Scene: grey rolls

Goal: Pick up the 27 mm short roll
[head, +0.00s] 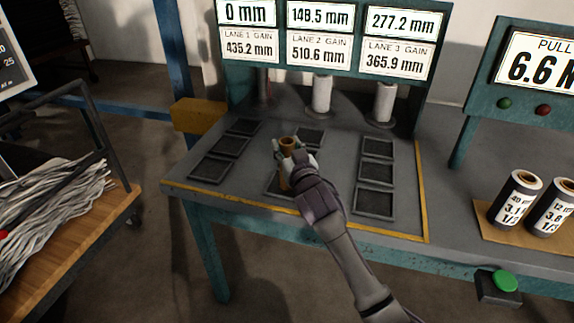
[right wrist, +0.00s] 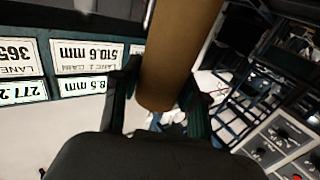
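A bare brown roll (head: 288,144) stands roughly upright in my right gripper (head: 295,160), above the dark pads in the middle of the grey table. Its open top end shows in the head view, and its lower part shows below the fingers. In the right wrist view, the brown roll (right wrist: 182,50) runs between the two fingers of the gripper (right wrist: 160,108), which looks shut on it. No label or size can be read on this roll. I cannot tell whether its lower end touches the table. My left gripper is not in view.
Two dark rolls with white labels, a left one (head: 514,200) and a right one (head: 551,207), stand on a tan board at right. Several square pads (head: 375,174) lie in columns. Grey posts (head: 321,96) stand behind under the display panel. A wooden cart (head: 75,235) is at left.

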